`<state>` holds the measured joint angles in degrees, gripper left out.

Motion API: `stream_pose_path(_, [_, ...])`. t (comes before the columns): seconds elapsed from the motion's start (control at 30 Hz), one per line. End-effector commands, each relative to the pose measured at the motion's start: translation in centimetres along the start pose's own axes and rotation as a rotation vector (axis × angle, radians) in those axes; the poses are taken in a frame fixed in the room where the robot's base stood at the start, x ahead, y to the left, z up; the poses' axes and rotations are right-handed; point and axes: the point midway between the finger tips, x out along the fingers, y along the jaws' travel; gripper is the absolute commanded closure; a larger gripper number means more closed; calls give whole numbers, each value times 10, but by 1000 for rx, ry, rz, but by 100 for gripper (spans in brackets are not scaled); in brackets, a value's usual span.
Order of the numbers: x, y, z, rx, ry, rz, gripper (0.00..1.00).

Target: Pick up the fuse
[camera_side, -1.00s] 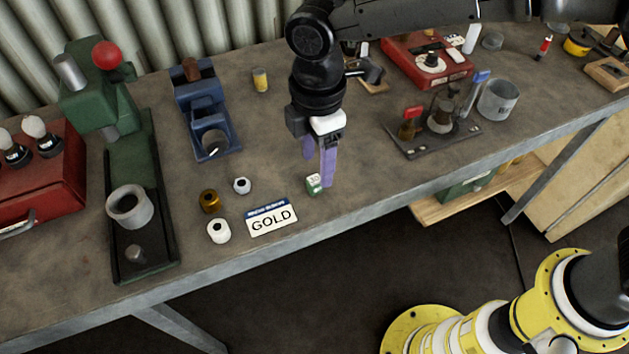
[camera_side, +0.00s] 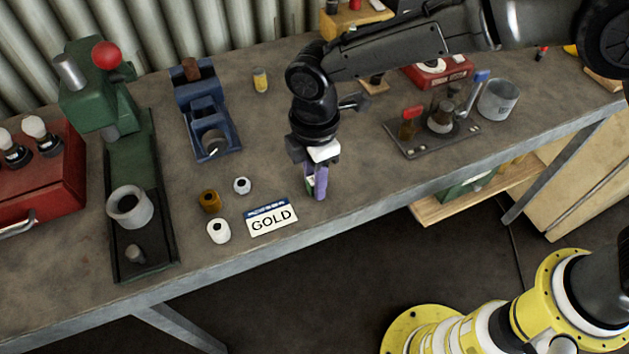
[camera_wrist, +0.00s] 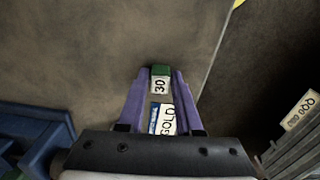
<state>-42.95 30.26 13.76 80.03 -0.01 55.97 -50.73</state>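The fuse is a small green and white block marked "30"; in the wrist view the fuse (camera_wrist: 159,85) stands between the tips of my two purple fingers. My gripper (camera_wrist: 161,76) is open around it, with narrow gaps seeming to remain on both sides. In the side view my gripper (camera_side: 315,186) points straight down at the bench, and its near finger hides most of the fuse. Only a green sliver of the fuse (camera_side: 309,186) shows there. Whether the fingertips touch the bench is not clear.
A "GOLD" card (camera_side: 271,217) lies just left of my gripper. Beyond it are a brass ring (camera_side: 209,201) and white ones (camera_side: 219,231). A green press (camera_side: 130,190) and blue vise (camera_side: 208,110) stand left; a dark fixture plate (camera_side: 432,138) stands right. The bench's front edge is close.

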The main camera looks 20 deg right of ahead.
Motion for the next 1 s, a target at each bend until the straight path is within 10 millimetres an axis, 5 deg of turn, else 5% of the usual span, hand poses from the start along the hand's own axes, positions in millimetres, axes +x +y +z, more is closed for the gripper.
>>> stream_pose_path(0.17, [0,0,0,0,0,0,100])
stream_pose_path(0.67, [-6,0,0,0,2,2,100])
stream_pose_path(1.0, [-53,-13,10,0,3,4,100])
